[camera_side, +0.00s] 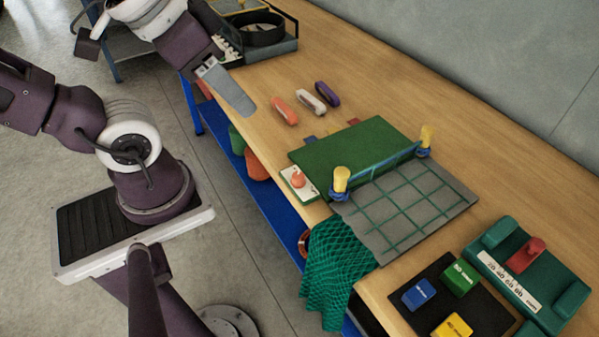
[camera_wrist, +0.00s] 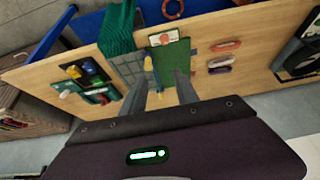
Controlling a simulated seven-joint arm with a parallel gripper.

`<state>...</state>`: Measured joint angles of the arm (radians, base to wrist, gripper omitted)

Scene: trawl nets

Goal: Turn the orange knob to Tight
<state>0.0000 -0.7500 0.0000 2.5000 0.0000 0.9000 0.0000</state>
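The orange knob (camera_side: 298,179) sits on a small white plate (camera_side: 311,193) at the table's front edge, left of the green board. The knob also shows small in the wrist view (camera_wrist: 161,37), at the top middle. The plate's markings are too small to read, so I cannot tell the knob's setting. My gripper (camera_side: 247,108) is above the table, up and left of the knob and well apart from it. In the wrist view its two fingers (camera_wrist: 161,75) stand apart with nothing between them.
A green board (camera_side: 350,150) lies beside the knob, with yellow-topped posts (camera_side: 340,180) and a gridded grey mat (camera_side: 410,205) to its right. Green netting (camera_side: 338,265) hangs over the front edge. Orange, white and purple pieces (camera_side: 312,97) lie behind. Coloured blocks (camera_side: 460,277) stand at right.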

